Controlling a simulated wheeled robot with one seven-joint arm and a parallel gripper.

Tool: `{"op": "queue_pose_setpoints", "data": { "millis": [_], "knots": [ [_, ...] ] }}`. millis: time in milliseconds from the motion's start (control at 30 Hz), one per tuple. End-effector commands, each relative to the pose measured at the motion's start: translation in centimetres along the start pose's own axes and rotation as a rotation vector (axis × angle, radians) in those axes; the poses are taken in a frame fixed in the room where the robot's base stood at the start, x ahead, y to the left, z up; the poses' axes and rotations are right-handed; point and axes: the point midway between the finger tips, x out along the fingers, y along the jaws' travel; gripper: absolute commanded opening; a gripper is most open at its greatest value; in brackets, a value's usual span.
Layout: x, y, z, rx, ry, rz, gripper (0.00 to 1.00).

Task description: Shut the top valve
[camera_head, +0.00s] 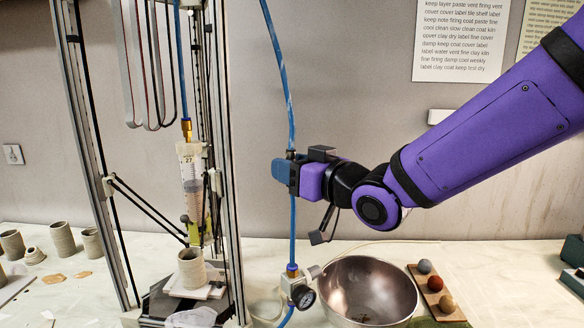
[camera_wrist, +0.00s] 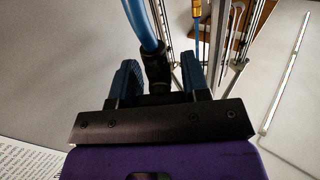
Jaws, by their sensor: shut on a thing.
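The top valve is a small black fitting (camera_head: 291,154) in line on the blue hose, in the upper middle of the head view. My gripper (camera_head: 283,171) reaches in from the right, level, with its blue fingers at the valve. In the wrist view the black valve body (camera_wrist: 157,68) sits between the two blue fingers of my gripper (camera_wrist: 164,82), with the hose rising out of it. The gripper is shut on the valve. Its fingers hide most of the valve, and I cannot tell how its handle is turned.
The blue hose (camera_head: 278,60) runs down to a lower fitting with a pressure gauge (camera_head: 303,297). A steel bowl (camera_head: 368,290) and a board with colored balls (camera_head: 435,284) are below my arm. A clay printer frame (camera_head: 228,200) stands close left, with clay cups (camera_head: 62,239) beyond it.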

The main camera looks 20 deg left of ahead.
Motion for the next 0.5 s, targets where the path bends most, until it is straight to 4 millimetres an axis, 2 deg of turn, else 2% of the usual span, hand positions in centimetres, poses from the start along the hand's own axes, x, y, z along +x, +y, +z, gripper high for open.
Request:
{"op": "queue_pose_setpoints", "data": {
  "millis": [400,433,500],
  "knots": [
    [-0.02,0.04,0.06,0.048,-0.001,0.004,0.19],
    [-0.02,0.04,0.06,0.047,-0.001,0.004,0.47],
    [-0.02,0.03,0.06,0.047,-0.001,0.004,0.63]
  ]
}}
